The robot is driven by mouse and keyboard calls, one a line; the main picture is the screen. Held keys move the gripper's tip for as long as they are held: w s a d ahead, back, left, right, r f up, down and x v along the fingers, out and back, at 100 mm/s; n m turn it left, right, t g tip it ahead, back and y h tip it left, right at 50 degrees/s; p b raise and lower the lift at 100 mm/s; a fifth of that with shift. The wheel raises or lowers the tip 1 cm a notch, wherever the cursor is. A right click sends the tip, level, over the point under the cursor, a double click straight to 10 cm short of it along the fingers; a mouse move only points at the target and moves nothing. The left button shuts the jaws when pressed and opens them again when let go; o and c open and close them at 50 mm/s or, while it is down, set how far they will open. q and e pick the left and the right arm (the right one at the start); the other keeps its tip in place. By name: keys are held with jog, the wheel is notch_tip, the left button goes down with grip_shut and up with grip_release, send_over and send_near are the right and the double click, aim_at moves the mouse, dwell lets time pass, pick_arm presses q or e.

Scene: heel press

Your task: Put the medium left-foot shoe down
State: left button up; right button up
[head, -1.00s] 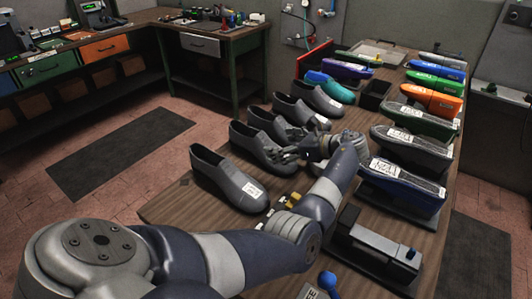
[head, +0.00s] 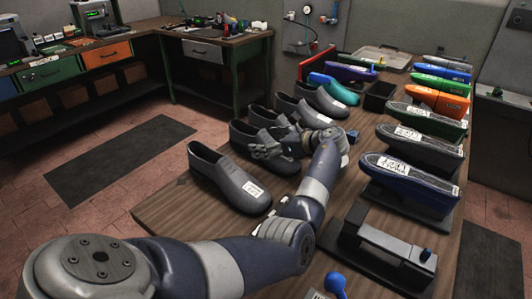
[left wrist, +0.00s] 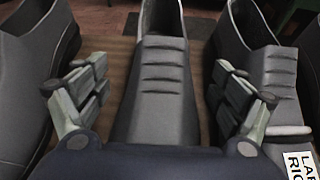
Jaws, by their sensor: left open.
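My left gripper (head: 268,147) is open around the toe of a grey shoe (head: 246,140), the second from the front in the row of grey shoes. In the left wrist view this shoe (left wrist: 161,90) lies between the two spread finger sets, with a gap on each side. It seems to rest upright on the wooden table (head: 165,208). Its label is hidden, so I cannot read its size or foot. My right gripper is not in view.
A grey shoe with a label (head: 225,178) stands in front, and more grey shoes (head: 318,98) stand behind. To the right are a blue shoe last (head: 408,182), several other coloured lasts and a grey press-like fixture (head: 383,243). The table's near left corner is clear.

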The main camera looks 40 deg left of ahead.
pick_arm(q)
jog(key=c, duration=1.6)
